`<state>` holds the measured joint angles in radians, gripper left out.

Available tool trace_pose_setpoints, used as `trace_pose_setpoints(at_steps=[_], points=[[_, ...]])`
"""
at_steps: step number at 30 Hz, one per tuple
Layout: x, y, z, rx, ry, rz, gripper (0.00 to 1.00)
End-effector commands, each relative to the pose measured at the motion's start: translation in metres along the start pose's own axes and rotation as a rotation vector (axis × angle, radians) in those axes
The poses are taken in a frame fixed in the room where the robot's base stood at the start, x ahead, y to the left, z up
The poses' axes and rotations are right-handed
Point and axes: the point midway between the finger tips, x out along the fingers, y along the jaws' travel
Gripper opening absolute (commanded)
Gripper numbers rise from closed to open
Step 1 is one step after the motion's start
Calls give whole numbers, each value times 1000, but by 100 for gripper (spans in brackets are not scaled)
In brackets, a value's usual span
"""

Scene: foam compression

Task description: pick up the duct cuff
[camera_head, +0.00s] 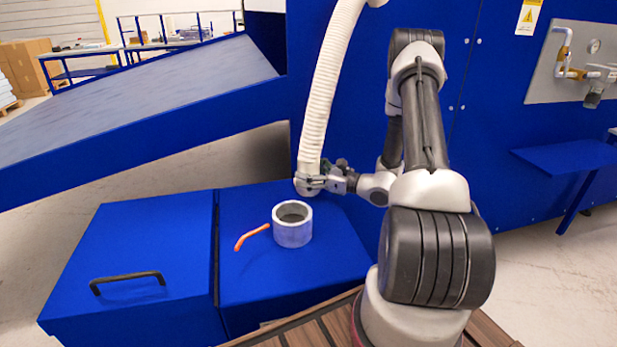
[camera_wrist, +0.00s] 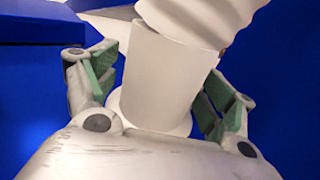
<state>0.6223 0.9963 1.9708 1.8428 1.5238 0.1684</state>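The duct cuff is a smooth white cylinder with a wider rim (camera_wrist: 166,75) at the lower end of a ribbed white hose. In the head view the cuff (camera_head: 306,186) hangs just above the back of the blue box. My gripper (camera_head: 322,180) reaches it from the right. In the wrist view my gripper (camera_wrist: 160,85) has its green-padded fingers on either side of the cuff. The fingers look spread, with blue showing between the left pad and the cuff. Contact on the right side is hard to judge.
A grey hollow cylinder (camera_head: 292,226) stands on the blue box (camera_head: 330,262), with an orange curved piece (camera_head: 252,236) to its left. The ribbed hose (camera_head: 328,85) rises in front of a blue wall. A black-handled blue lid (camera_head: 150,235) lies left; a sloped conveyor (camera_head: 150,95) is behind.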

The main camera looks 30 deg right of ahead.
Motion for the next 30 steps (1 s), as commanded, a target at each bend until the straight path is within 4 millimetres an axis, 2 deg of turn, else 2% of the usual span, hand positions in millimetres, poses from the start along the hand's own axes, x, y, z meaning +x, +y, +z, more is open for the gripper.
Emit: trace_pose_setpoints(at_steps=[1, 6, 8, 16, 20, 30], points=[[0, 0, 0, 0, 0, 0, 69], [0, 0, 0, 0, 0, 0, 38], [0, 0, 0, 0, 0, 0, 31], [0, 0, 2, -1, -1, 0, 31], [0, 0, 10, -3, -1, 0, 31], [0, 0, 67, -4, -1, 0, 31]])
